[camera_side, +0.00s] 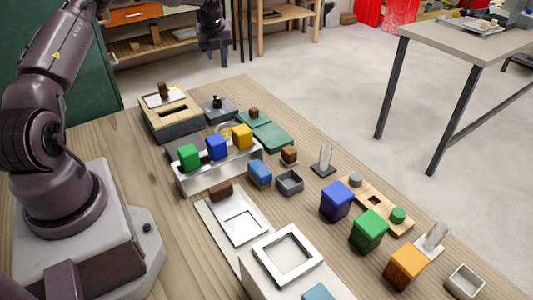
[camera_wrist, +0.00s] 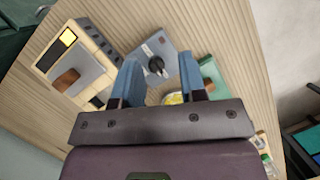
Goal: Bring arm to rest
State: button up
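My gripper (camera_side: 213,58) hangs high at the top of the side view, above and beyond the far end of the wooden table (camera_side: 100,150). In the wrist view my gripper (camera_wrist: 160,64) shows two blue fingers spread apart, with nothing between them. Below it lie a grey plate with a black knob (camera_wrist: 155,63) and a wooden box with a brown block (camera_wrist: 66,80). A clear glass rod piece (camera_side: 325,157) stands on a dark base at mid-table. Another clear piece (camera_side: 436,235) stands on a light base at the right.
A metal rack (camera_side: 205,179) bears green, blue and yellow blocks. Blue (camera_side: 336,200), green (camera_side: 369,230) and orange (camera_side: 405,264) boxes stand at the right. White frames (camera_side: 287,256) lie at the front. The air around my gripper looks clear.

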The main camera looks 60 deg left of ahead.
jog(key=w+d+r+m+t+y, duration=0.2)
jog(key=w+d+r+m+t, duration=0.55)
jog(key=r+m, duration=0.6)
jog(key=s+d+r+m+h, duration=0.1)
jog(key=s+d+m+h, duration=0.15)
jog(key=d+m, duration=0.65)
jog(key=s+d+r+m+h, duration=0.1)
jog(key=d+m+h, duration=0.2)
jog(key=d+m, duration=0.6)
jog(key=s+d+m+g, duration=0.1)
jog(key=s+d+m, duration=0.3)
jog(key=s, duration=0.6)
jog(key=s+d+r+m+g, duration=0.1)
jog(key=s+d+m+g, duration=0.1)
jog(key=s+d+m, duration=0.2)
jog(key=s+d+r+m+g, duration=0.1)
jog(key=s+d+m, duration=0.4)
jog(key=s+m, duration=0.4)
jog(key=s, duration=0.7)
jog(key=shift+s+r+m, duration=0.15)
jog(key=shift+m, duration=0.2)
